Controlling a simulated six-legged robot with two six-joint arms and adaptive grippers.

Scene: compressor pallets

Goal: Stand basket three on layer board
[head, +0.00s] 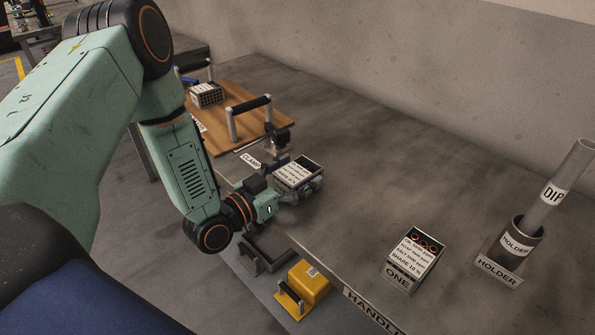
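A small basket with a white printed label (297,172) is at the table's left edge; its number cannot be read. My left gripper (293,186) has its fingers on either side of this basket and appears closed on it. Whether the basket touches the table is hard to tell. The wooden layer board (255,123) lies further back, with black-topped handles and another small grey basket (207,95) on it. A basket marked ONE (412,262) stands on the table at the front. My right gripper is not in view.
A holder (511,247) with a tilted DIP tube (562,183) stands at the right. A black clamp (276,140) stands between the held basket and the board. A yellow block (310,283) sits lower, beside the table's edge. The table's middle (400,170) is clear.

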